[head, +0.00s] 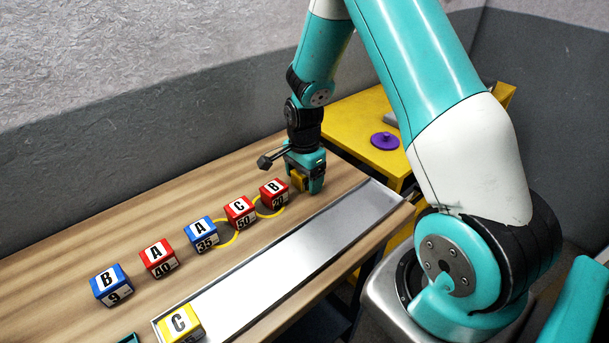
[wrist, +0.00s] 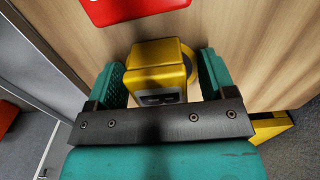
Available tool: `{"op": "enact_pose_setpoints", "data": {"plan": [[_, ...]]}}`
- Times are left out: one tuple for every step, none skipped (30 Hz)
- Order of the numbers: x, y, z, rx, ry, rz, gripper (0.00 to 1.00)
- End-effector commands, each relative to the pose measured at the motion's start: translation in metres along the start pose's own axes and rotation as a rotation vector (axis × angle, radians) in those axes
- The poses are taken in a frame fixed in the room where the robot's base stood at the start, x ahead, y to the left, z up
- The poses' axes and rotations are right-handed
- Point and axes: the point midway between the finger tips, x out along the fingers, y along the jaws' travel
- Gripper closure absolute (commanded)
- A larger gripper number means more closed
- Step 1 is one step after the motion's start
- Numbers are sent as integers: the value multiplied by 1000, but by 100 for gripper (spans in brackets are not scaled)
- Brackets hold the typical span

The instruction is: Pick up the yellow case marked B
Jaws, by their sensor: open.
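A yellow case (wrist: 155,55) stands on the wooden table between the two teal fingers of my gripper (wrist: 162,78) in the wrist view. The fingers are open on either side of it, with small gaps visible. Its letter cannot be read. In the head view a sliver of this yellow case (head: 299,181) shows at my gripper (head: 306,183), at the far right end of the row of cases; the gripper hides most of it. Another yellow case marked C (head: 180,322) sits at the near end of the metal tray.
A red case marked B (head: 274,192) stands just left of my gripper; red C (head: 240,211), blue A (head: 202,233), red A (head: 158,258) and blue B (head: 110,284) continue the row. The long metal tray (head: 300,245) is mostly empty. A yellow table (head: 350,120) holds a purple object (head: 385,140).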

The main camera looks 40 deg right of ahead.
Motion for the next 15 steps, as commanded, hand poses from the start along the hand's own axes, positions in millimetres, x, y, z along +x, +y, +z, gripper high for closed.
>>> {"op": "enact_pose_setpoints", "data": {"plan": [[0, 0, 0, 0, 0, 0, 23], [0, 0, 0, 0, 0, 0, 23], [0, 0, 0, 0, 0, 0, 26], [0, 0, 0, 0, 0, 0, 33], [0, 0, 0, 0, 0, 0, 40], [0, 0, 0, 0, 0, 0, 49], [0, 0, 0, 0, 0, 0, 56], [0, 0, 0, 0, 0, 0, 62], [0, 0, 0, 0, 0, 0, 72], [0, 0, 0, 0, 0, 0, 79], [0, 0, 0, 0, 0, 0, 81], [0, 0, 0, 0, 0, 0, 81], [0, 0, 0, 0, 0, 0, 81], [-1, 0, 0, 0, 0, 0, 81], [-1, 0, 0, 0, 0, 0, 81]]}}
